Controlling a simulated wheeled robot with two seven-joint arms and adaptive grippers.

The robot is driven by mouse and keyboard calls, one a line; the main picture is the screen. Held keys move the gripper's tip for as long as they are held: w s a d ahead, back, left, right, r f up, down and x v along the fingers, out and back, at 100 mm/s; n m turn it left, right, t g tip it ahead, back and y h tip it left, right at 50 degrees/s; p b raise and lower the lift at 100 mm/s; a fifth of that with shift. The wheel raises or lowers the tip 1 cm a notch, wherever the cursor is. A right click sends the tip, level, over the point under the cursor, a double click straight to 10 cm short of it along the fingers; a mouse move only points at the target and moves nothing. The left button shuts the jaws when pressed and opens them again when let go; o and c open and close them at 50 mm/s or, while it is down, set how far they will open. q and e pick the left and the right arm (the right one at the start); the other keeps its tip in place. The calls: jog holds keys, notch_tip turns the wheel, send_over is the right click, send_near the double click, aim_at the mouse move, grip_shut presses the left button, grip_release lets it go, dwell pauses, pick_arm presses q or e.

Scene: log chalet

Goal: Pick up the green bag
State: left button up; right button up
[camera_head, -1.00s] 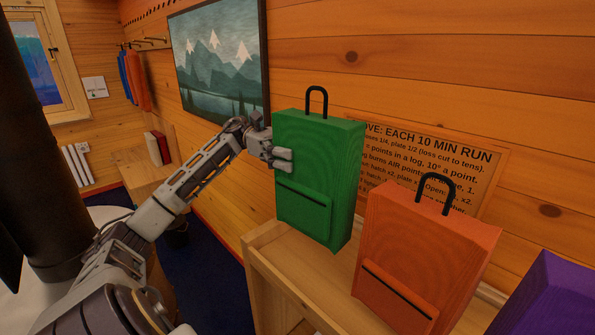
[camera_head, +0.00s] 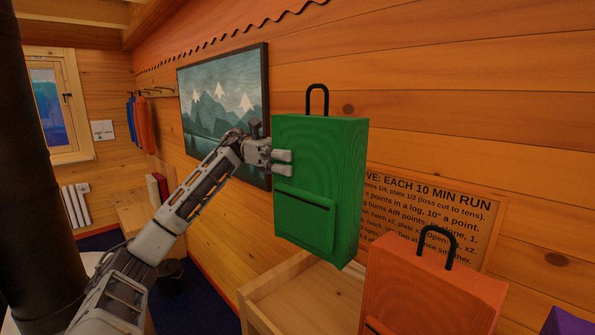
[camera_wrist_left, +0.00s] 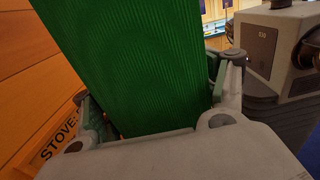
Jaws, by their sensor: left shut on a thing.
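The green bag (camera_head: 318,180) hangs upright in front of the wall, with a black handle on top and a front pocket. My left gripper (camera_head: 282,162) is shut on its left side, near the upper half. The bag's bottom shows above the wooden shelf (camera_head: 310,290), apart from it. In the left wrist view the green bag (camera_wrist_left: 130,60) fills the space between the fingers of my left gripper (camera_wrist_left: 155,100). My right gripper is not in view.
An orange bag (camera_head: 425,285) stands at the lower right. A corner of a purple thing (camera_head: 570,322) shows beyond it. A notice board (camera_head: 430,215) and a mountain picture (camera_head: 225,110) are on the wall. A dark column (camera_head: 35,180) rises at the left.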

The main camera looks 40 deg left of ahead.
aim_at(298, 120)
pick_arm(q)
notch_tip(298, 120, up, 3)
jog(key=shift+f, duration=0.1)
jog(key=shift+r+p, duration=0.35)
jog(key=shift+r, duration=1.4)
jog(key=shift+r+p, duration=0.3)
jog(key=shift+r, duration=0.5)
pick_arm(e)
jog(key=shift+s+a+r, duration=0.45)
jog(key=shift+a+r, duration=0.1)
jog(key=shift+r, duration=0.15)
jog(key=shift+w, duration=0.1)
